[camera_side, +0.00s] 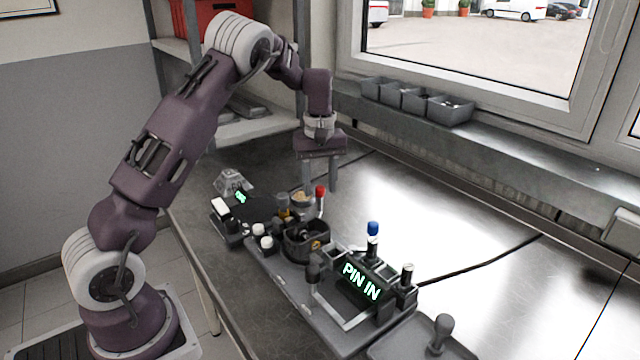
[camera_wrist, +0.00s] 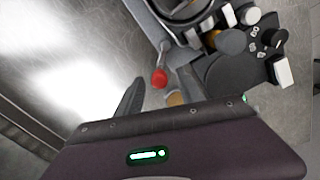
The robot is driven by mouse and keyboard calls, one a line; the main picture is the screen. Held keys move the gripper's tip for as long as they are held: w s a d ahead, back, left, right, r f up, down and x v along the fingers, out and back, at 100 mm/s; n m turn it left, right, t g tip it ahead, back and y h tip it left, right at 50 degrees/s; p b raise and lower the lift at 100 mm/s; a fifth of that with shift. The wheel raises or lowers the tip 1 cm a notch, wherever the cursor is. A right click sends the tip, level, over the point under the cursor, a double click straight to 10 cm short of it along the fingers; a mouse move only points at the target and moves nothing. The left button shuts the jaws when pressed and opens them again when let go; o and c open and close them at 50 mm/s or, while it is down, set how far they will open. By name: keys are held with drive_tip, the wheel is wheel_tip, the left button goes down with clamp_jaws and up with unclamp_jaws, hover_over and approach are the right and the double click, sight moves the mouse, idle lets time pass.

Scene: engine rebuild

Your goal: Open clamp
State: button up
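A lever with a red knob (camera_side: 320,191) stands upright at the back of the fixture; it looks like the clamp handle, though the clamp's jaw is hard to make out. The red knob also shows in the wrist view (camera_wrist: 159,78). My gripper (camera_side: 319,183) points down over the back of the fixture, its two fingers spread apart. In the wrist view the red knob appears between the fingers, beyond their tips or level with them; I cannot tell which. No contact is visible. The fixture (camera_side: 285,272) carries a dark round housing (camera_side: 306,241).
A display reading "PIN IN" (camera_side: 361,282) and a blue-knobbed pin (camera_side: 372,229) stand at the fixture's front right. A small control box with white buttons (camera_side: 222,208) is at the left. Grey bins (camera_side: 450,110) line the window ledge.

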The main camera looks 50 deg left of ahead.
wheel_tip(320, 180, up, 7)
drive_tip(key=shift+r, duration=0.1)
idle(0.4)
drive_tip(key=s+d+r+m+t+h, duration=0.1)
drive_tip(key=s+d+r+m+t, duration=0.2)
drive_tip(key=s+d+r+m, duration=0.75)
drive_tip(key=s+d+f+m+t, duration=0.1)
drive_tip(key=s+d, duration=0.2)
drive_tip(key=s, duration=0.3)
drive_tip(key=s+d+f+m, duration=0.1)
drive_tip(key=s+d, duration=0.1)
drive_tip(key=s, duration=0.5)
drive_tip(key=s+d+f+m+t+y, duration=0.1)
drive_tip(key=s+d, duration=0.2)
drive_tip(key=s, duration=0.4)
drive_tip(key=shift+d+t, duration=0.3)
drive_tip(key=shift+w+r, duration=0.1)
